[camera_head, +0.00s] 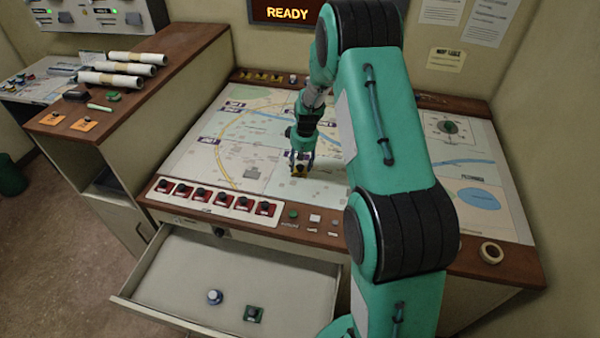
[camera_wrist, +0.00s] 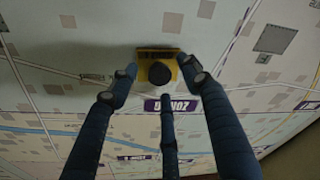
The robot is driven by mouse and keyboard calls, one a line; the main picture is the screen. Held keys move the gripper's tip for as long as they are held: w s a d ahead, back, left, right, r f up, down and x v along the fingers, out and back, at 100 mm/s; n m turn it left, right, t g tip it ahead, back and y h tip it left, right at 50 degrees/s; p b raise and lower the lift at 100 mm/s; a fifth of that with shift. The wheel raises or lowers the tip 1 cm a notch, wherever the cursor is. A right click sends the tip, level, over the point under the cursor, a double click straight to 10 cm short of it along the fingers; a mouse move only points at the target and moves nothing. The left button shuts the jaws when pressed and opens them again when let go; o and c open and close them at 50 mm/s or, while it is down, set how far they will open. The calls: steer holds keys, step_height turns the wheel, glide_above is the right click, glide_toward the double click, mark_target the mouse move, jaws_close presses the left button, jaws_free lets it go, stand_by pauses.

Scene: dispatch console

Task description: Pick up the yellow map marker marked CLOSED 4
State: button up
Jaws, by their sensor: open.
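A yellow map marker (camera_wrist: 159,54) with a round black knob stands on the map, seen at the top middle of the wrist view. Dark lettering runs along its far edge, too small to read for certain. It also shows in the head view (camera_head: 299,172), partly hidden under my gripper. My gripper (camera_wrist: 157,78) is open, with its fingers spread to the left, right and near side of the marker. The fingertips are close beside the marker; I cannot tell whether they touch it. In the head view my gripper (camera_head: 301,158) is low over the map's middle.
Several yellow markers (camera_head: 262,77) stand along the console's back edge. A tape roll (camera_head: 491,252) lies at front right.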

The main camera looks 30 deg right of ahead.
steer(key=shift+f, duration=0.45)
jaws_close()
steer(key=shift+r, duration=0.2)
steer(key=shift+w+r, duration=0.1)
steer(key=shift+r, duration=0.15)
step_height(320, 180, up, 3)
steer(key=shift+f+p, duration=0.1)
steer(key=shift+p, duration=0.25)
steer(key=s+a, duration=0.2)
steer(key=s, duration=0.5)
steer(key=s+a+r, duration=0.1)
steer(key=s+a, duration=0.2)
steer(key=s, duration=0.5)
steer(key=shift+r+p, duration=0.2)
steer(key=shift+p, duration=0.25)
steer(key=shift+s+a, duration=0.1)
